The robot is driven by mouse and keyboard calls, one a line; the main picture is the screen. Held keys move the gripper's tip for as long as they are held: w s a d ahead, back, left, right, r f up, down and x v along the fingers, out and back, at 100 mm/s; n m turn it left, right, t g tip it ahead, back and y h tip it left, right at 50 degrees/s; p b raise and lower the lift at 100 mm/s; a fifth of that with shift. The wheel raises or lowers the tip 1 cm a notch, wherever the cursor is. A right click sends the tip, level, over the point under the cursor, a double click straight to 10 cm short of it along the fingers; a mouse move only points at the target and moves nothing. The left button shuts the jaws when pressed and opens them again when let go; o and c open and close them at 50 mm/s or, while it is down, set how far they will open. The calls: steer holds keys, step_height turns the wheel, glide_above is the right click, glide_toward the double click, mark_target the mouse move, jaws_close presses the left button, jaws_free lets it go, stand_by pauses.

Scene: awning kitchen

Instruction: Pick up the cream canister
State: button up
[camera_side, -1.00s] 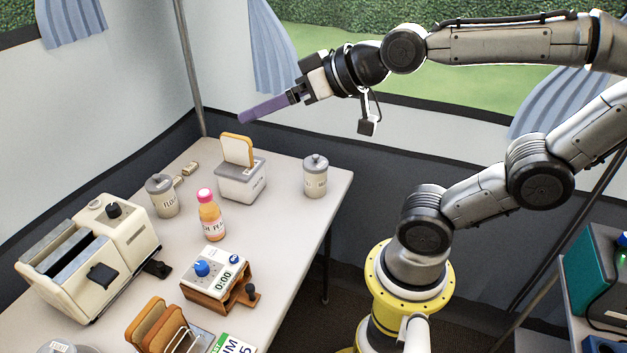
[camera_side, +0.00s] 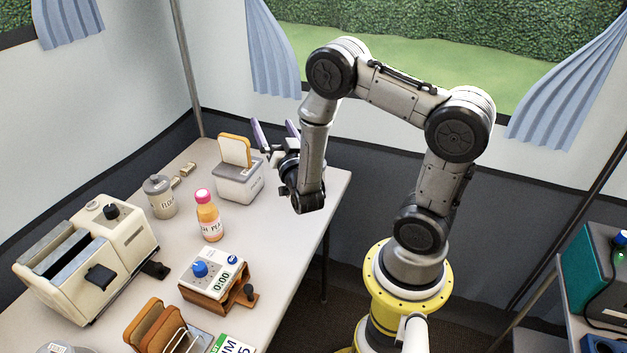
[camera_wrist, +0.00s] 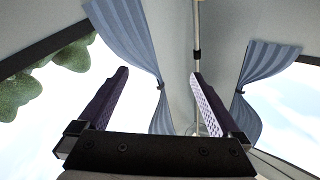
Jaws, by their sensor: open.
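A lidded pale canister (camera_side: 160,197) with dark lettering stands upright at the back left of the table. A second lidded canister, cream-beige in the earlier frame, stood near the right back edge; my arm now covers that spot in the side view. I cannot tell for sure which one is the cream canister. My gripper (camera_side: 273,126) is open and empty, near the white bread box. Its purple fingers point upward, away from the table. The wrist view shows both fingers apart (camera_wrist: 160,77) with only tent walls, curtains and sky beyond.
The white box (camera_side: 240,184) with a bread slice (camera_side: 235,151) stands just left of my gripper. A pink-capped bottle (camera_side: 209,218), a timer (camera_side: 212,274) and a toaster (camera_side: 90,258) stand nearer the front. The table (camera_side: 283,240) is bare along its right side.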

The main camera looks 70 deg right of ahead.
steer(key=s+f+g, duration=0.1)
steer(key=s+f, duration=0.3)
steer(key=f, duration=0.1)
steer(key=s+f+n+g, duration=0.1)
steer(key=s+f, duration=0.3)
steer(key=f, duration=0.1)
steer(key=s+d+f+n+g, duration=0.1)
steer(key=s+f, duration=0.3)
steer(key=f, duration=0.1)
steer(key=shift+f, duration=0.25)
steer(key=shift+s+d+f+y, duration=0.15)
steer(key=shift+s+f+y, duration=0.05)
steer(key=shift+f+y, duration=0.1)
steer(key=shift+w+d+g, duration=0.15)
steer(key=shift+d+g, duration=0.15)
steer(key=shift+d, duration=0.05)
steer(key=shift+x, duration=3.35)
steer(key=shift+w+r, duration=0.1)
jaws_close()
